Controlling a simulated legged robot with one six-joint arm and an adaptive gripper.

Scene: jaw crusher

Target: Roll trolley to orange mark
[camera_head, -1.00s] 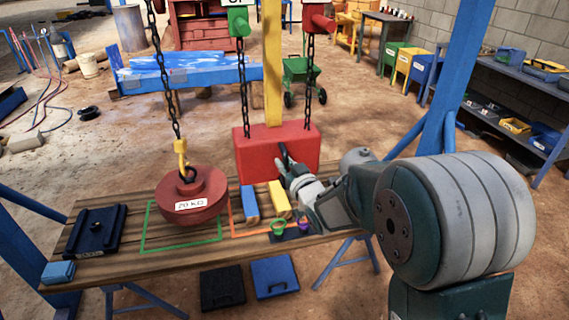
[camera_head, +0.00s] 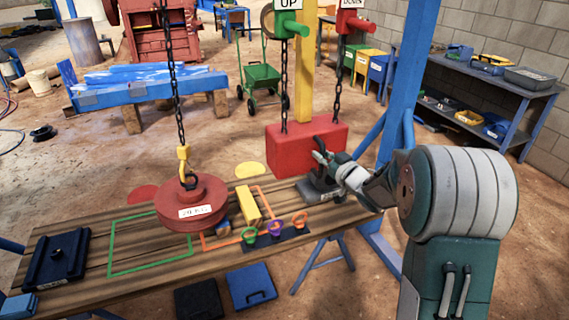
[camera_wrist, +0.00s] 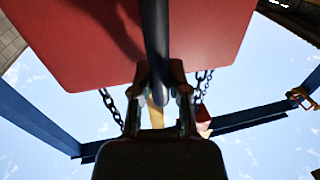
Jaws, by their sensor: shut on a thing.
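A red block (camera_head: 295,140) hangs on black chains beside green UP and red DOWN fittings. My gripper (camera_head: 322,160) is at its front, shut on a dark handle; in the wrist view the handle (camera_wrist: 156,40) passes between my fingers (camera_wrist: 160,92). A red round 20 kg weight (camera_head: 190,206) hangs from a yellow hook (camera_head: 184,156) on a chain. The orange outline (camera_head: 261,190) is on the wooden table. The weight appears over its left part, hiding some of it. The green outline (camera_head: 111,245) is left of the weight. The trolley's overhead running gear is not clearly visible.
A yellow block (camera_head: 249,205) and a partly hidden blue block lie inside the orange outline. Coloured rings (camera_head: 275,229) stand on a dark strip. A dark tray (camera_head: 56,258) lies at the table's left. A blue post (camera_head: 407,90) stands behind my arm.

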